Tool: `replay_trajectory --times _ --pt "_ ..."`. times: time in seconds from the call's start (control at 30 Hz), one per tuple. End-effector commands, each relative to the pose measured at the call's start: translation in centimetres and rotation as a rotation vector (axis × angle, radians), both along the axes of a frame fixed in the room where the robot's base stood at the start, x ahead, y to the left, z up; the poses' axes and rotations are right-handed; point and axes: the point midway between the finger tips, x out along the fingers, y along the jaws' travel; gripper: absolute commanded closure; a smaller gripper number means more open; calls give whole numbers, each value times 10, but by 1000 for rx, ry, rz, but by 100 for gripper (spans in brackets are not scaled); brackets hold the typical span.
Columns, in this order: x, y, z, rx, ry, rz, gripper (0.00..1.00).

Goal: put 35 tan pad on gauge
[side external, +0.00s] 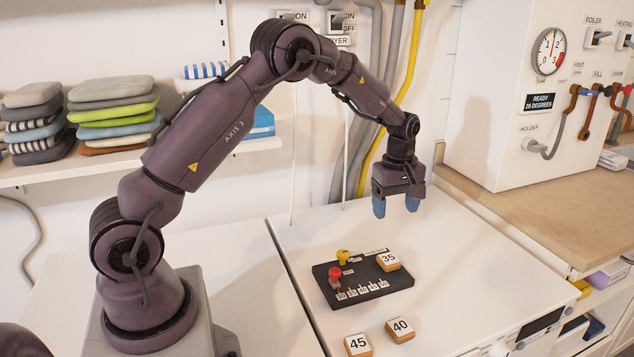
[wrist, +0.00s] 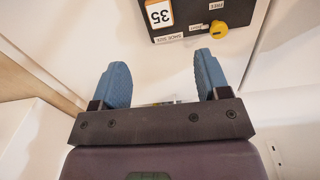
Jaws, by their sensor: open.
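The tan pad marked 35 (side external: 388,261) lies on the right back part of the black gauge (side external: 325,278), on its top face. In the wrist view the 35 pad (wrist: 159,14) shows on the gauge (wrist: 189,31), cut off by the top edge. My gripper (side external: 396,207) is above the white worktop, behind the gauge and higher than it. Its blue fingers are apart and empty in the wrist view (wrist: 162,80). The gauge also carries a yellow knob (side external: 343,256), a red knob (side external: 335,274) and a row of number labels.
Tan pads 45 (side external: 358,345) and 40 (side external: 400,330) lie on the white worktop (side external: 460,270) in front of the gauge. A white machine (side external: 500,110) with a dial and a wooden counter (side external: 535,215) stand at the right. The worktop right of the gauge is clear.

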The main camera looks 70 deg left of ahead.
Motion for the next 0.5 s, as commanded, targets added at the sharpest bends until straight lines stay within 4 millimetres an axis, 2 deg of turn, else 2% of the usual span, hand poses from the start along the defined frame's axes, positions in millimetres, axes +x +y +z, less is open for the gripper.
replay_trajectory --times 0.03,0.17,0.3,0.4,0.5 --pt "-4 -7 20 1 -25 -47 31" --pt "-27 -30 76 13 -91 -237 31" --pt "-68 -59 130 42 -167 -481 31" --pt "-103 -78 159 77 -217 -657 31" --pt "-140 -95 180 122 -266 -836 31"
